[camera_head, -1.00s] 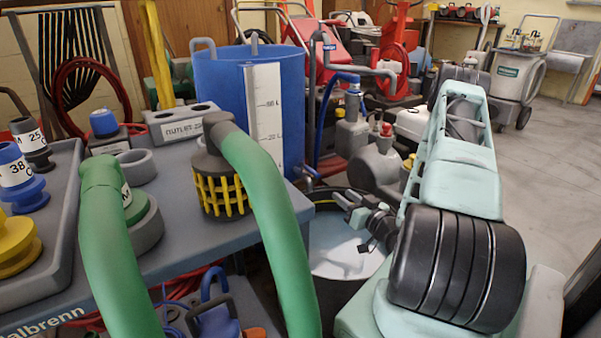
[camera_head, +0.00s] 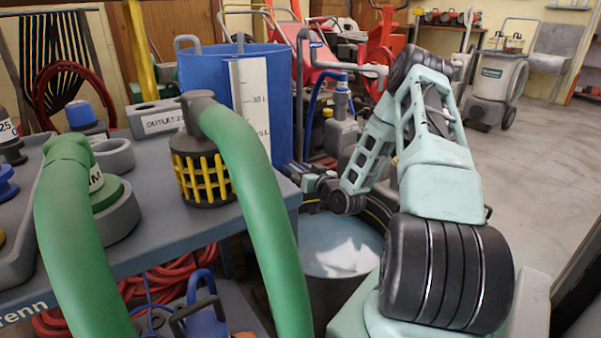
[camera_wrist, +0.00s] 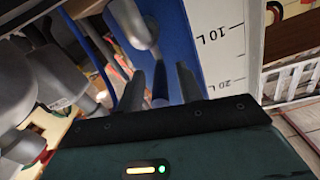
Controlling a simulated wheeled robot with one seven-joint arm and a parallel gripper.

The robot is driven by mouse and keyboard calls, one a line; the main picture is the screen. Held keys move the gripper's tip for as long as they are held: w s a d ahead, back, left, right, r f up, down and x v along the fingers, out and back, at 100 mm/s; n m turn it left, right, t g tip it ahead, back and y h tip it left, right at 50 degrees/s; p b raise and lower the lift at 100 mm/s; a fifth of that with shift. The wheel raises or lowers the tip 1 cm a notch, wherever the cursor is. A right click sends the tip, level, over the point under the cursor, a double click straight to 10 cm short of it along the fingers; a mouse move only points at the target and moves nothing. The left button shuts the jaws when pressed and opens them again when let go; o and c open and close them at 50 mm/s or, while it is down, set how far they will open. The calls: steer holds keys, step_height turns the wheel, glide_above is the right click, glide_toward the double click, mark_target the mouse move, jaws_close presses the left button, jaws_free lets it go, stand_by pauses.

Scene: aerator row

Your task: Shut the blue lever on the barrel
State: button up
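The blue barrel (camera_head: 275,100) stands behind the grey bench, with a white litre scale on its side. It also fills the upper middle of the wrist view (camera_wrist: 182,40). My gripper (camera_head: 300,172) is at the barrel's lower right in the head view, where it hides the lever. In the wrist view the blue lever (camera_wrist: 160,85) shows as a narrow blue piece between the two grey fingers of my gripper (camera_wrist: 161,88), below a grey rounded fitting (camera_wrist: 130,22). The fingers are apart, with small gaps seeming to show beside the lever. Contact cannot be told.
A green hose (camera_head: 245,180) with a yellow strainer stands at the bench (camera_head: 150,235) edge, left of my arm. A round tub (camera_head: 335,250) with pale liquid is below my gripper. Grey canisters (camera_head: 340,132) stand behind. Open floor (camera_head: 530,170) lies right.

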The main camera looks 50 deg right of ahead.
steer(key=shift+w, duration=0.2)
jaws_close()
